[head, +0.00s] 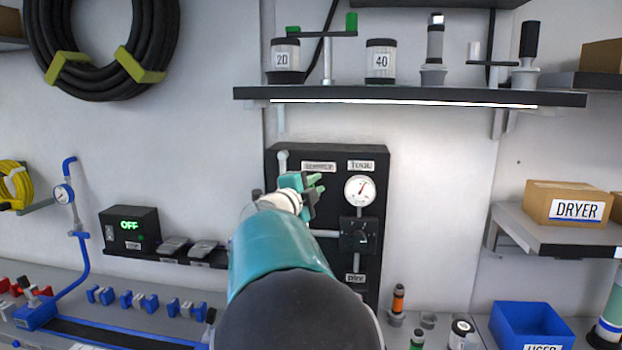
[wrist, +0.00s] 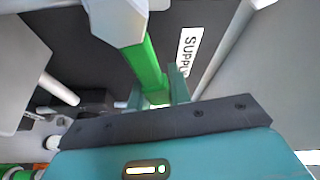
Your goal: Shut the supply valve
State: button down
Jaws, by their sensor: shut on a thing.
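The supply valve's bright green lever (wrist: 146,68) runs from a pale grey valve body (wrist: 118,20) down between my gripper's fingers in the wrist view. My gripper (wrist: 158,95) is shut on the lever near its free end. The "SUPPLY" label (wrist: 187,50), partly cut off, is on the black panel just right of the lever. In the head view my gripper (head: 314,187) is at the upper left of the black panel (head: 330,160), below the supply label (head: 319,166). My arm and gripper hide most of the valve there.
A lit shelf (head: 410,96) with canisters overhangs the panel. A box reading "OFF" (head: 130,230) stands left. A blue bin (head: 532,326) is at the lower right.

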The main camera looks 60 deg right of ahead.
jog(key=shift+s+f+m+y, duration=0.1)
jog(key=shift+f+m+y, duration=0.4)
jog(key=shift+f+m, duration=0.6)
jog(key=shift+r, duration=0.1)
jog(key=c, duration=1.3)
grip_release()
jog(key=a, duration=1.3)
jog(key=shift+s+a, duration=0.1)
jog(key=shift+a, duration=0.25)
